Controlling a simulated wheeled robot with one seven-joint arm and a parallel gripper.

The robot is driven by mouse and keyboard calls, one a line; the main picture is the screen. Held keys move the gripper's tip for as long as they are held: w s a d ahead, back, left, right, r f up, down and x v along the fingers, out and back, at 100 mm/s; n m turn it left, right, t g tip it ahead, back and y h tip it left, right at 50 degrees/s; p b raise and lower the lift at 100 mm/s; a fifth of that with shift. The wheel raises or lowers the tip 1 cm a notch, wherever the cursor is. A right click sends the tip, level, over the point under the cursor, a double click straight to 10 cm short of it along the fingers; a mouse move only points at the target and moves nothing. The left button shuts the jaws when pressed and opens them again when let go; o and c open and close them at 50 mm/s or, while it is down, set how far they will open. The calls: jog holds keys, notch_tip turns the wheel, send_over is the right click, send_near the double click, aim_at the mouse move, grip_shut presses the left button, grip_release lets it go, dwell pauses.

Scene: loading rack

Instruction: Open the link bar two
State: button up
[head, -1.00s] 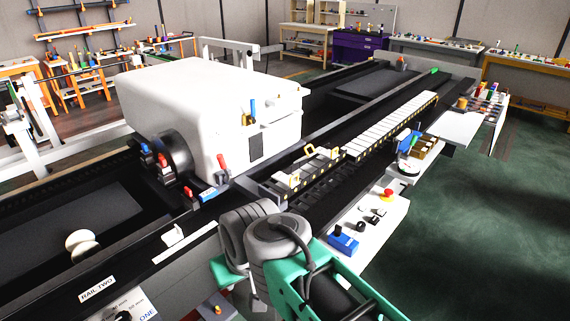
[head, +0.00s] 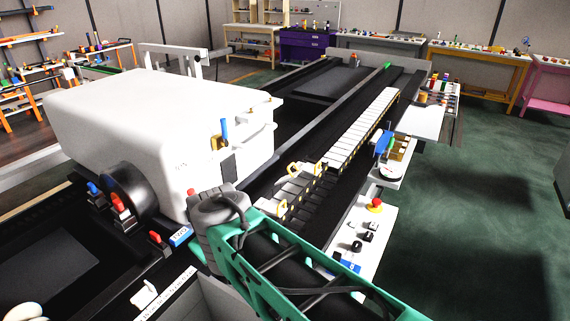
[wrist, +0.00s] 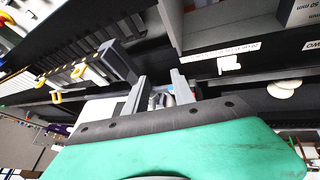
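My gripper (wrist: 158,90) shows in the wrist view with its two grey fingers apart. A small white and blue shape lies between and beyond them, too small to make out. In the head view my arm hides the gripper. No part is readably marked as link bar two. A red-handled lever (head: 155,237) with a blue label plate (head: 180,236) sits at the lower edge of the white machine (head: 150,115). A red lever (head: 118,203) and a blue lever (head: 94,188) stand by its black round end. I cannot tell which part is the link bar.
A row of pale blocks (head: 362,130) and yellow loops (head: 300,168) lies along the dark rail. A panel with a red button (head: 375,205) borders its right side. A white knob (wrist: 285,88) shows in the wrist view. The green floor (head: 480,210) at right is largely clear.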

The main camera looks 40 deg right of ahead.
jog(key=w+d+f+n+h+b, duration=0.25)
jog(key=w+d+n+h, duration=0.25)
jog(key=w+d, duration=0.6)
jog(key=n+h+b, duration=0.1)
jog(key=n+h, duration=0.5)
jog(key=n, duration=0.1)
send_near(290, 165)
jog(key=a+f, duration=0.2)
jog(key=f, duration=0.1)
jog(key=a+f, duration=0.1)
jog(key=shift+s+a+f, duration=0.1)
jog(key=shift+s+f, duration=0.15)
jog(key=shift+s, duration=0.05)
jog(key=w+d+n+h, duration=0.1)
jog(key=d+n, duration=0.2)
jog(key=d, duration=0.1)
jog(key=w+d+n+h, duration=0.1)
jog(key=w+d+n, duration=0.1)
jog(key=d+n, duration=0.1)
jog(key=w+d+n+h, duration=0.1)
jog(key=d+n+h, duration=0.1)
jog(key=d, duration=0.3)
jog(key=shift+w+r+n+t, duration=0.3)
jog(key=shift+w+r+n, duration=0.05)
jog(key=shift+r+n, duration=0.05)
jog(key=shift+c, duration=0.2)
